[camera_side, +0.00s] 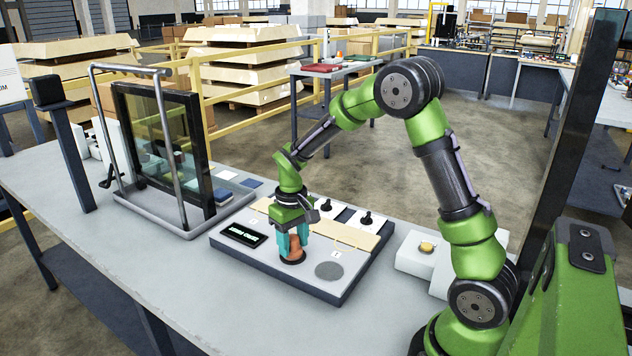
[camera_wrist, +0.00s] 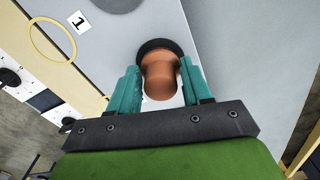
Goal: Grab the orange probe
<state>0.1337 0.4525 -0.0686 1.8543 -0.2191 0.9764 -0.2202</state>
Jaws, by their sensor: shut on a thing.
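The orange probe (camera_side: 293,247) stands upright on the grey task board (camera_side: 352,285), with a dark round base under it. My gripper (camera_side: 293,238) points down over the probe, its teal fingers on either side of it. In the wrist view, the probe (camera_wrist: 160,72) sits between the two teal fingers of my gripper (camera_wrist: 158,85), with its black base (camera_wrist: 158,45) beyond the fingertips. The fingers are shut on the probe. Part of the probe is hidden by the fingers in the side view.
The board carries a small display (camera_side: 243,235), a grey disc (camera_side: 329,270) and black knobs (camera_side: 366,218). A tray with a framed dark glass panel (camera_side: 165,150) stands to the left. A white box with a yellow button (camera_side: 426,247) is to the right. The front table strip is clear.

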